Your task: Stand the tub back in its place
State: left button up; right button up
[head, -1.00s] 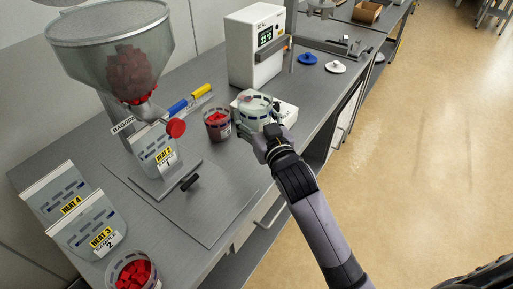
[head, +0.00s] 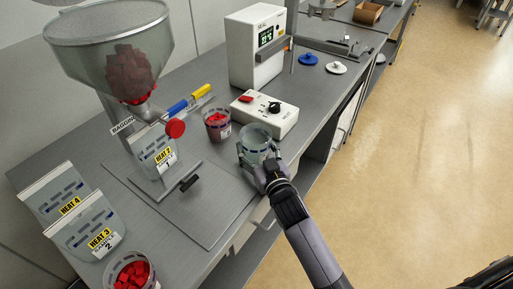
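A clear tub (head: 257,137) with dark marks around its side is at the front edge of the grey bench, in front of the white control box. It looks empty. My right gripper (head: 260,160) is shut around its lower part from the near side; its fingers are partly hidden by the tub and my wrist. I cannot tell whether the tub's base touches the bench. Two similar tubs hold red pieces: one (head: 217,125) stands left of the control box, the other (head: 130,272) at the bottom left. My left gripper is not in view.
A hopper (head: 110,40) with red pieces stands at the left, above the HEAT 2 pouch (head: 158,150). HEAT 3 (head: 88,225) and HEAT 4 (head: 55,195) pouches stand near it. The control box (head: 272,116) and SEAL machine (head: 252,55) are behind. A bare plate (head: 200,205) lies left.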

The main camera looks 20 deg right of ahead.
jog(key=shift+f, duration=0.1)
jog(key=o, duration=1.4)
jog(key=shift+c, duration=0.2)
jog(key=shift+r, duration=0.2)
jog(key=s+b, duration=0.1)
jog(key=s, duration=1.1)
jog(key=shift+d+r+b, duration=0.25)
jog(key=shift+d+b, duration=0.05)
jog(key=shift+d, duration=0.05)
